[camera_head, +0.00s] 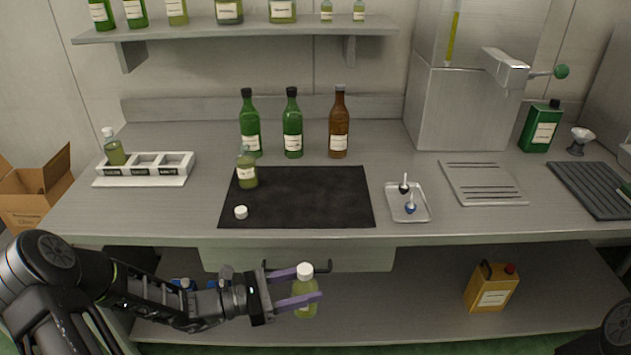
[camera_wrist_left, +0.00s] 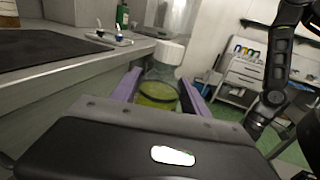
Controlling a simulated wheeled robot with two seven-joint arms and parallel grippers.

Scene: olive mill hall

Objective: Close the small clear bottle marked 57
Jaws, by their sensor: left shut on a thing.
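My left gripper (camera_head: 316,283) is shut on a small clear bottle (camera_head: 305,308) of yellow-green oil, in front of the counter's edge. This bottle is upright with a white cap on top; it also shows between the fingers in the left wrist view (camera_wrist_left: 160,92). Another small clear bottle (camera_head: 247,178) of darker oil stands at the left of the black mat (camera_head: 310,195), with no white cap on it. A loose white cap (camera_head: 241,212) lies on the mat in front of it. The number 57 is not readable on any label. My right gripper is out of view.
A white rack (camera_head: 185,163) holding a small bottle stands at the left. Two green bottles (camera_head: 292,130) and a brown bottle (camera_head: 339,125) stand behind the mat. A small tray (camera_head: 421,213) lies right of it. The mat's right part is clear.

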